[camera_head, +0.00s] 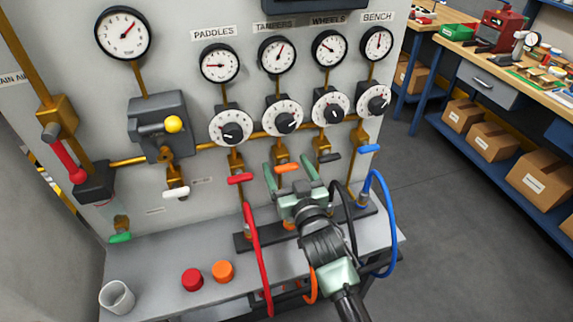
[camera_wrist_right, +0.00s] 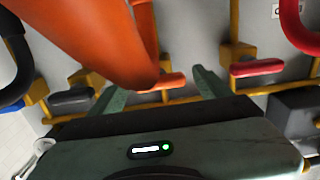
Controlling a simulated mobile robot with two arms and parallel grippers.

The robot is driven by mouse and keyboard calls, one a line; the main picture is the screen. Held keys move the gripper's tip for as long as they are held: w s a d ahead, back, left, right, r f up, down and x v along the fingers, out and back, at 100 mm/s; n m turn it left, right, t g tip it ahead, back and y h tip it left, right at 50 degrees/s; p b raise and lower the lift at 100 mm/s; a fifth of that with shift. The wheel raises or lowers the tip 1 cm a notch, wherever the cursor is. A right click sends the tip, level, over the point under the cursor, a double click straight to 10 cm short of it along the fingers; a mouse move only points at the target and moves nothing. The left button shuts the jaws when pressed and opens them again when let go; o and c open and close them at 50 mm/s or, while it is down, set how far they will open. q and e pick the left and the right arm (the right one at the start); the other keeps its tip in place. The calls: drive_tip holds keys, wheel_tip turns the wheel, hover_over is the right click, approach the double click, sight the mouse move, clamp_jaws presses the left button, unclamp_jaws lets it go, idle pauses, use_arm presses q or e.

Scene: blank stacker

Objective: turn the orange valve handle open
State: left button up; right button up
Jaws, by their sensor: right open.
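The orange valve handle (camera_head: 287,168) sits on the brass pipe below the TAMPERS gauge and dial. It lies roughly level, crosswise to the pipe. My right gripper (camera_head: 287,162) is open, with one green finger on each side of the handle in the head view. In the right wrist view, the handle (camera_wrist_right: 168,82) shows between the spread fingertips of the gripper (camera_wrist_right: 157,82). It looks untouched, but I cannot tell the exact depth gap. An orange hose (camera_wrist_right: 110,40) crosses the wrist view and hides part of the valve. My left gripper is not in view.
A red handle (camera_head: 240,179) sits left of the orange one; a black handle (camera_head: 330,157) and a blue handle (camera_head: 369,149) sit right. Red (camera_head: 256,255) and blue (camera_head: 391,220) hoses loop near my arm. The bench (camera_head: 150,270) holds a cup and two caps.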

drive_tip(key=shift+w, duration=0.2)
drive_tip(key=c, duration=1.4)
drive_tip(key=shift+o, duration=0.2)
